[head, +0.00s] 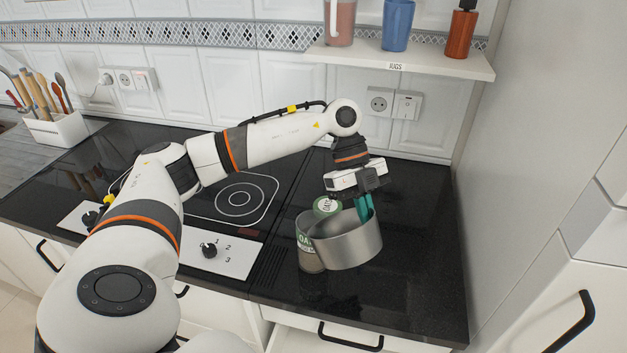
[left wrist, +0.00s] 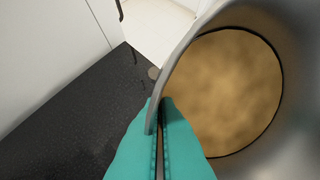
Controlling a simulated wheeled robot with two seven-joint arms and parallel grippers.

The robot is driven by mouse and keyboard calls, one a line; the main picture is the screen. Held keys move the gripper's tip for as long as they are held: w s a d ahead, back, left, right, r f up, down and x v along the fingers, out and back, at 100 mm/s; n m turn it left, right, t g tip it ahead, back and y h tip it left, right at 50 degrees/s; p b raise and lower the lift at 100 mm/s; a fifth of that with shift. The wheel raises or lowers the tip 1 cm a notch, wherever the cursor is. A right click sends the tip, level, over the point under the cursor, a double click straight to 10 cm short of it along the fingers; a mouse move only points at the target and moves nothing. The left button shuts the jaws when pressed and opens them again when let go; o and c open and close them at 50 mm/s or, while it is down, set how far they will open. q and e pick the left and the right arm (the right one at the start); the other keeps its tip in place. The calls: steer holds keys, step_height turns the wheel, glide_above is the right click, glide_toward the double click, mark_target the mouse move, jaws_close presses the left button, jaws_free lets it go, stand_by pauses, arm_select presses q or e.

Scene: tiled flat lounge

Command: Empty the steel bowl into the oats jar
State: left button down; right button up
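The steel bowl (head: 350,248) hangs from my left gripper (head: 364,210) above the dark counter, its rim somewhat tilted. The teal fingers are shut on its wall; they also show in the left wrist view (left wrist: 158,120), where the bowl (left wrist: 290,45) holds tan, grainy contents (left wrist: 228,90). The oats jar (head: 309,260), with a green and white label, stands close behind and left of the bowl, which partly hides it. A round green piece marked with oats lettering (head: 327,206) shows above the bowl's rim; I cannot tell whether it sits on the jar. My right gripper is not in view.
A hob (head: 238,200) with control knobs (head: 209,250) lies left of the jar. A shelf (head: 400,62) with jugs hangs above at the back. A wall (head: 520,160) bounds the counter's right side. The counter right of the bowl (head: 425,250) is clear.

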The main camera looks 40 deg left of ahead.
arm_select(q)
steer(key=shift+a+r, duration=0.1)
steer(key=shift+a, duration=0.15)
steer(key=shift+w+a+r+h+b, duration=0.1)
steer(key=shift+a+r+h+b, duration=0.35)
steer(key=shift+h+b, duration=0.8)
steer(key=shift+a+r+h+b, duration=0.15)
steer(key=shift+r+h+b, duration=0.1)
steer(key=shift+b, duration=0.7)
steer(key=shift+b, duration=0.3)
steer(key=shift+a+r+g+h+b, duration=0.1)
steer(key=shift+r+g+h+b, duration=0.05)
steer(key=shift+g+h+b, duration=0.2)
steer(key=shift+a+r+h+b, duration=0.25)
steer(key=shift+h+b, duration=0.3)
steer(key=shift+b, duration=0.5)
steer(key=shift+w+a+r+g+h+b, duration=0.2)
steer(key=shift+h+b, duration=0.4)
steer(key=shift+b, duration=0.55)
steer(key=shift+s+a+r+g+h+b, duration=0.1)
steer(key=shift+a+r+h+b, duration=0.2)
steer(key=shift+h+b, duration=0.55)
steer(key=shift+w+a+r, duration=0.1)
steer(key=shift+a+r, duration=0.05)
